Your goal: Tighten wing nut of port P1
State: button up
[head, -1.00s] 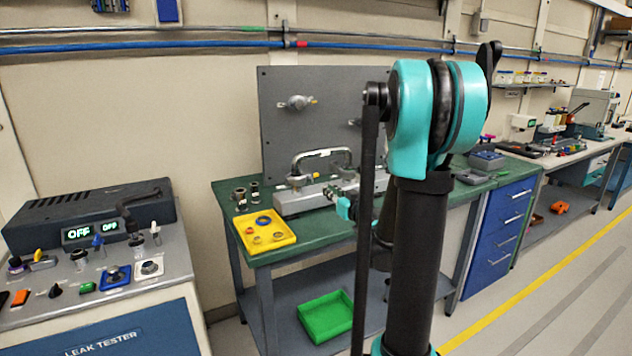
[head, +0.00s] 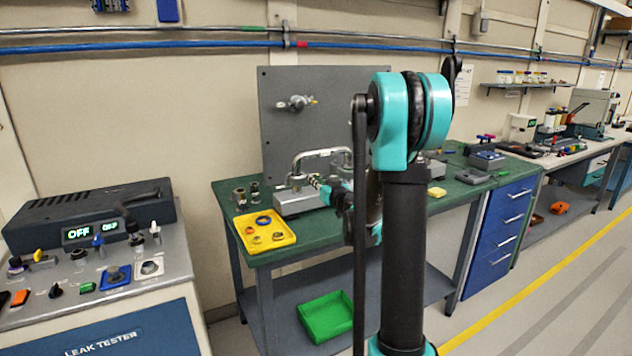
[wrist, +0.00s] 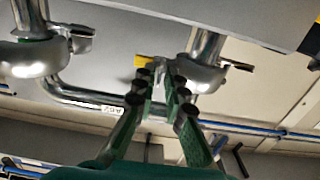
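A bent metal pipe (head: 318,153) rises from the grey block (head: 292,206) on the green bench. In the wrist view the pipe (wrist: 75,95) has a silver clamp (wrist: 206,78) near my fingertips and another clamp (wrist: 32,58) at the left. A metal wing (wrist: 238,66) sticks out right of the near clamp, and another wing nut (wrist: 82,38) sits by the left clamp. I cannot read which port is P1. My gripper (wrist: 161,82) has its green fingers apart, just beside the near clamp. No clear grip on anything shows. In the head view my arm hides part of the block.
A grey upright panel (head: 275,120) with a valve stands behind the block. A yellow tray (head: 243,236) with small rings lies at the bench's front left. A green bin (head: 325,318) is on the lower shelf. The leak tester (head: 95,265) stands at the left.

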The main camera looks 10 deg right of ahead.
grip_shut()
jog(key=shift+d+f+m, duration=0.1)
jog(key=shift+f+m, duration=0.1)
jog(key=shift+m, duration=5.95)
jog(key=shift+d+f+m, duration=0.1)
jog(key=shift+f+m, duration=0.05)
jog(key=shift+m, duration=6)
jog(key=shift+o, duration=0.6)
grip_release()
